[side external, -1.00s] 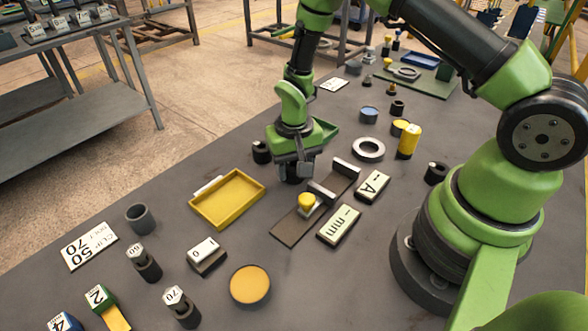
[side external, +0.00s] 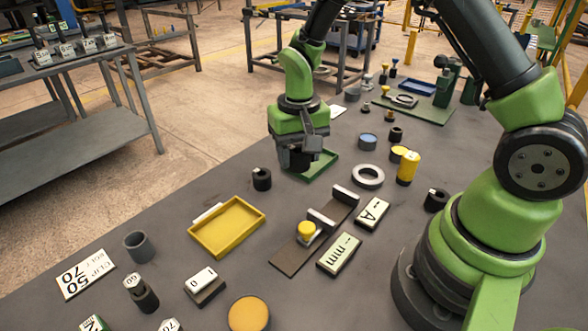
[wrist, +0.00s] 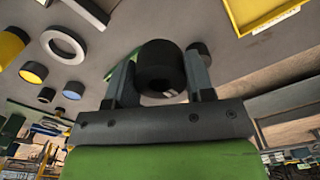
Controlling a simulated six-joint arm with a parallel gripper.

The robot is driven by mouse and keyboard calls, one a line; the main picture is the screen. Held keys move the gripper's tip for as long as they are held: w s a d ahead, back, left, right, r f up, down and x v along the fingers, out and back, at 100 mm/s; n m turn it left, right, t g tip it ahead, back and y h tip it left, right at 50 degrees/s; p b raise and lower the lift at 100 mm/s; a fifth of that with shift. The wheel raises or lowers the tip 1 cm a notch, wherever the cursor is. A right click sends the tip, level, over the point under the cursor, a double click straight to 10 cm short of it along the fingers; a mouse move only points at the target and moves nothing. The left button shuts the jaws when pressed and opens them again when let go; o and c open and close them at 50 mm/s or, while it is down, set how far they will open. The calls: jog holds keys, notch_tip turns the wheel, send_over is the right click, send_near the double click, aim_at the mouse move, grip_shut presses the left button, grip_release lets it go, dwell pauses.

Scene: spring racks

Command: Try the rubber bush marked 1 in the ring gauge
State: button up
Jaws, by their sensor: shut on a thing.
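My gripper (side external: 300,158) is shut on a black rubber bush (wrist: 158,60), a thick round piece with a central hole. In the side view it is over or beside the left part of the green tray (side external: 322,168); the height above it is hard to tell. No mark can be read on the held bush. A light grey steel ring (side external: 367,176), which looks like the ring gauge, lies flat on the bench to the right of my gripper. It also shows in the wrist view (wrist: 63,47) at upper left.
Another black bush (side external: 262,179) stands left of the green tray. A yellow tray (side external: 204,242) and a fixture with a yellow knob (side external: 306,230) are nearer the camera. A yellow cylinder (side external: 407,168) and blue-topped pot (side external: 368,141) stand near the ring.

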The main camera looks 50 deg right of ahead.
jog(key=s+d+f, duration=0.1)
jog(key=s+d, duration=0.1)
jog(key=d, duration=0.3)
jog(key=s+d+f, duration=0.1)
jog(key=s+d, duration=0.2)
jog(key=d, duration=0.2)
jog(key=s+d+f, duration=0.1)
jog(key=s+d, duration=0.2)
jog(key=d, duration=0.2)
jog(key=shift+d, duration=0.4)
jog(key=shift+f, duration=2.25)
jog(key=shift+f, duration=0.15)
jog(key=o, duration=1)
notch_tip(320, 180, up, 10)
jog(key=shift+f, duration=0.1)
